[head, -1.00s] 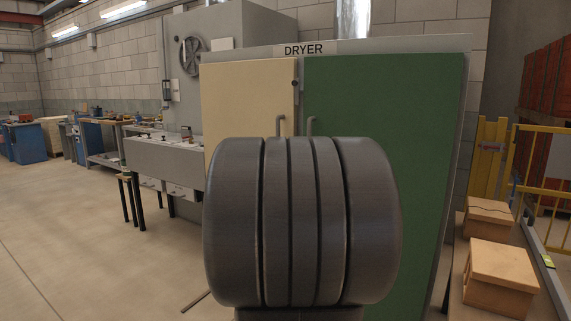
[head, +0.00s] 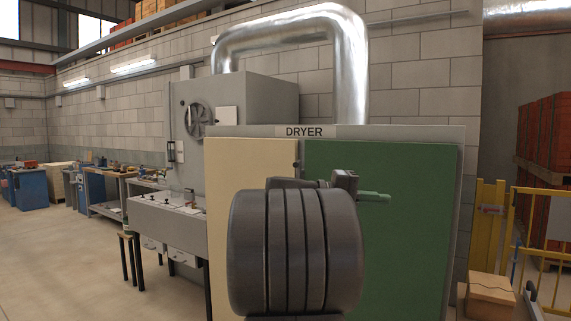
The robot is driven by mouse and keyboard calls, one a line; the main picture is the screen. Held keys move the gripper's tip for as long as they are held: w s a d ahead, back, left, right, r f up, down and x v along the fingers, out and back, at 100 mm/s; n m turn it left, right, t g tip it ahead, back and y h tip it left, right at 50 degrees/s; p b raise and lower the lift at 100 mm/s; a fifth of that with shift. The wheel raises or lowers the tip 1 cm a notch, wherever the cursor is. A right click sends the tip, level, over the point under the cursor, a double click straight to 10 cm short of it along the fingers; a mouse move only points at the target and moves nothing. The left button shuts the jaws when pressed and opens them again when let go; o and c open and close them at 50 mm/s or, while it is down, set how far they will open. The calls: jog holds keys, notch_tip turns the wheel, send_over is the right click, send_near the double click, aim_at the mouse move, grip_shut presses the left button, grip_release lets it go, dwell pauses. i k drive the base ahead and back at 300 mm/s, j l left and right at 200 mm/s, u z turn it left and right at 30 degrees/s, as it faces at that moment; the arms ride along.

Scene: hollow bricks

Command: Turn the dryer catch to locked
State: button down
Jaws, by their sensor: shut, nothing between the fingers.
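The dryer has a cream left door (head: 240,200) and a green right door (head: 420,240) under a DRYER label (head: 305,132). The catch (head: 296,165) is a small dark spot at the seam near the top of the doors. It is too small to tell which way it is turned. My gripper (head: 380,197) shows beyond my dark arm, in front of the green door and to the right of and lower than the catch. It is shut and empty, pointing right. My arm hides the middle of the doors and their handles.
A grey bench with controls (head: 165,215) and a stool (head: 130,260) stand left of the dryer. A yellow barrier (head: 488,225) and a wooden box (head: 490,290) are at the right. The floor at the left front is open.

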aim_at(297, 164)
jog(key=i+j+u, duration=0.15)
jog(key=i+u, duration=0.2)
jog(key=i, duration=0.8)
jog(key=i+l+u, duration=0.1)
jog(key=i+u, duration=0.2)
jog(key=i, duration=0.8)
